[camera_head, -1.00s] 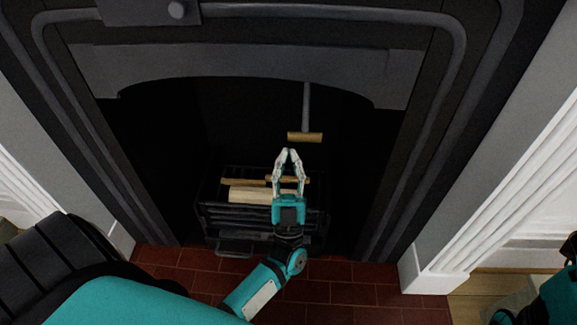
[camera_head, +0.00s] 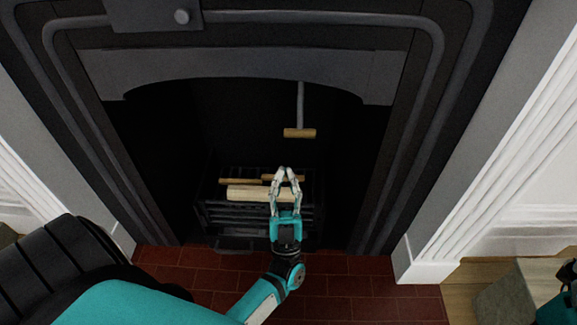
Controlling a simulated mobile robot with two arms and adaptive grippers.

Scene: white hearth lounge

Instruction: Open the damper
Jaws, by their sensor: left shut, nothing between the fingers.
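The damper handle (camera_head: 299,133) is a short wooden crossbar on a grey rod (camera_head: 300,103) that hangs down from under the fireplace arch. My left gripper (camera_head: 286,171) is shut and empty. In the picture its fingertips are below the wooden bar and a little to its left, apart from it. The fingers overlap the view of the grate. The top of the rod is hidden behind the arch. My right gripper is not clearly in view; only a bit of teal shows at the bottom right edge.
A black grate (camera_head: 222,215) with several logs (camera_head: 246,193) stands in the firebox behind my left gripper. The metal arch (camera_head: 240,68) spans the opening above. Red hearth tiles (camera_head: 335,285) lie in front. White surround panels flank both sides.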

